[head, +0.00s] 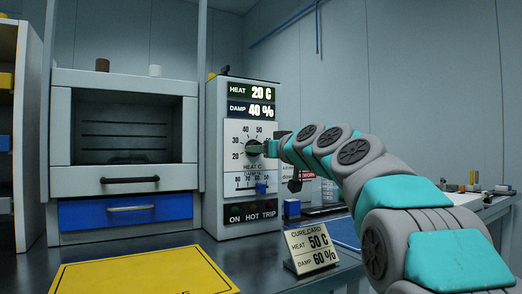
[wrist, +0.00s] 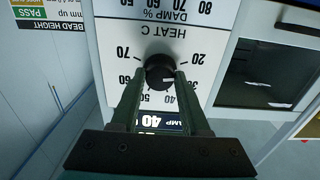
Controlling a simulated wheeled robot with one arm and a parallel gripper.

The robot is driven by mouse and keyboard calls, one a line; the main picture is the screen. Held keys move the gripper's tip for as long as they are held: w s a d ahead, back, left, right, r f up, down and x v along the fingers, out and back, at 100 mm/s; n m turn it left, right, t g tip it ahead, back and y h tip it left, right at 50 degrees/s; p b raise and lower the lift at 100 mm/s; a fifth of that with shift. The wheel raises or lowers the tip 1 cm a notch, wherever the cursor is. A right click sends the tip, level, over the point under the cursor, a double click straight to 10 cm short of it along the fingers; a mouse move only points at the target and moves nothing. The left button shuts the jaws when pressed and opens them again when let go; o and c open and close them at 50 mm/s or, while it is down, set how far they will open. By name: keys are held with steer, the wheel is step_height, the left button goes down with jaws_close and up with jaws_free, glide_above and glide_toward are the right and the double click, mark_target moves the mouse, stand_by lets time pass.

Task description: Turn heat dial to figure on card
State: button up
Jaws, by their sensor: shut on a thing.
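The heat dial (head: 254,147) is a round black knob on the white panel face, with figures around it. My gripper (head: 268,148) is shut on the dial, and the wrist view (wrist: 161,78) shows a finger on each side of the knob (wrist: 160,66). That view is upside down; the knob's white mark points right, towards the 20 and 30 side. The display (head: 251,100) reads heat 20 C and damp 40 %. The cure card (head: 310,249) stands tilted on the bench and reads heat 50 C, damp 60 %.
A blue damp slider (head: 261,188) sits below the dial, above the ON, HOT and TRIP strip (head: 252,212). An oven with a blue drawer (head: 126,210) stands at left. A yellow mat (head: 145,272) lies in front. A small blue block (head: 292,207) is behind the card.

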jaws_close()
steer(key=m+p, duration=1.3)
steer(key=m, duration=1.1)
steer(key=shift+r, duration=0.15)
stand_by(0.6)
steer(key=o, duration=0.7)
jaws_free()
